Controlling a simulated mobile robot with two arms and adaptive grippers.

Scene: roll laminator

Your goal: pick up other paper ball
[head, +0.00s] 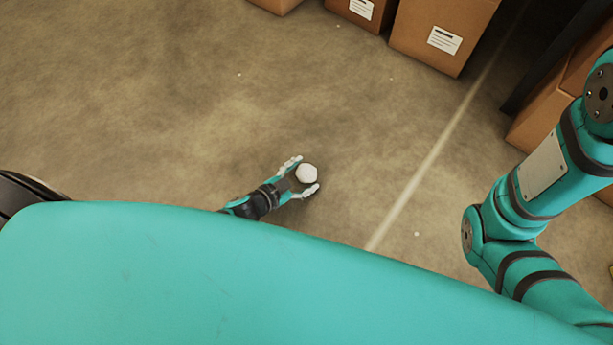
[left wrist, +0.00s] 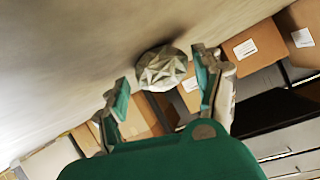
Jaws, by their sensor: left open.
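A white crumpled paper ball (head: 307,173) lies on the concrete floor near the middle of the head view. It also shows in the left wrist view (left wrist: 161,69), just beyond and between the fingertips. My left gripper (head: 304,177) reaches down to the floor with its fingers spread on either side of the ball. In the left wrist view the gripper (left wrist: 160,85) is open, with a finger to each side and the ball towards the far end of the gap. I cannot tell whether either finger touches the ball. My right gripper is out of view; only my right arm shows.
Cardboard boxes with white labels (head: 440,30) stand along the top of the head view. More boxes (head: 540,120) sit at the right by a dark rack upright. A pale line (head: 430,165) crosses the floor. The floor around the ball is mostly clear.

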